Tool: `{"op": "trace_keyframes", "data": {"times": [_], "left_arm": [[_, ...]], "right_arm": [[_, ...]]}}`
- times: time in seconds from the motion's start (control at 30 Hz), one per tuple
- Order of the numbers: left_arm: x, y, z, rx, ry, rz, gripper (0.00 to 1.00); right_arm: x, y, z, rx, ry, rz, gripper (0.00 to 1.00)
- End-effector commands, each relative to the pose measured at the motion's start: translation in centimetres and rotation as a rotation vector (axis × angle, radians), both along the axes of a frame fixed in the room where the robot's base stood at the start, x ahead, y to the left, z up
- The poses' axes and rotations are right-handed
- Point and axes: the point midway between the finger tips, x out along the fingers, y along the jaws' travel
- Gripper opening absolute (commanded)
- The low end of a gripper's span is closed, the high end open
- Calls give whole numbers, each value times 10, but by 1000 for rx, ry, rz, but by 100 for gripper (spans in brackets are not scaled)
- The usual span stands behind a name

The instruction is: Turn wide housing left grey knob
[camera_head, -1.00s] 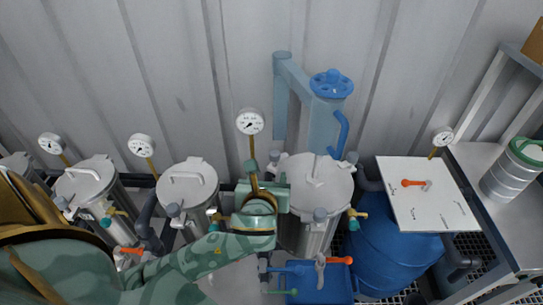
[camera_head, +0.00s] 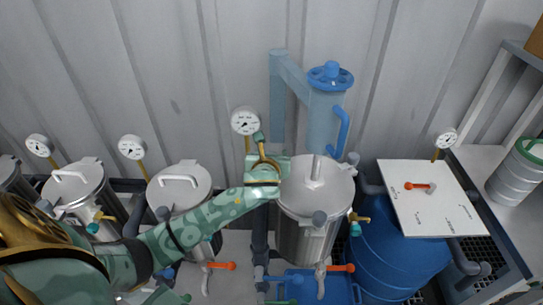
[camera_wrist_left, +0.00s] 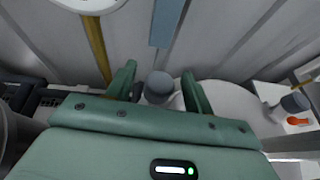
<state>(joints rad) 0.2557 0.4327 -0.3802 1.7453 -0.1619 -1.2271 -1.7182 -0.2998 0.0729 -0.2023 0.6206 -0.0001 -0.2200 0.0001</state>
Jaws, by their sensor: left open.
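The wide housing is the broad steel vessel (camera_head: 314,222) with a flat lid, right of the middle in the head view. Its lid also shows in the left wrist view (camera_wrist_left: 232,97). The left grey knob (camera_wrist_left: 159,87) is a short round cap left of that lid in the wrist view. My left gripper (camera_wrist_left: 158,72) is open, with one finger on each side of the knob. A gap shows on both sides, and I cannot tell if either finger touches. In the head view my left gripper (camera_head: 266,163) is at the lid's left edge and covers this knob. My right gripper is out of view.
A pressure gauge (camera_head: 245,121) on a brass stem stands just behind my left gripper. A blue pump column (camera_head: 323,120) rises behind the vessel. Narrower steel vessels (camera_head: 180,186) stand to the left. A blue barrel (camera_head: 385,255) and white board (camera_head: 428,200) are on the right.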

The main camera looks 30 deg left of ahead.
Motion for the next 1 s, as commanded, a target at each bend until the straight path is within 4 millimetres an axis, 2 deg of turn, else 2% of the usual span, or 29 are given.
{"op": "trace_keyframes", "data": {"times": [0.1,0.13,0.2,0.3,0.57,1.0], "left_arm": [[0,0,0,0,0,0,52],[0,0,0,0,0,0,49],[0,0,0,0,0,0,30],[0,0,0,0,0,0,7],[0,-1,1,0,1,18,8],[0,-3,3,-3,4,271,8]], "right_arm": [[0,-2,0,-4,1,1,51],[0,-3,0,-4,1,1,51],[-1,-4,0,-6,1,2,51],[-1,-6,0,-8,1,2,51],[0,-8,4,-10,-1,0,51],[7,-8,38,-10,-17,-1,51]]}}
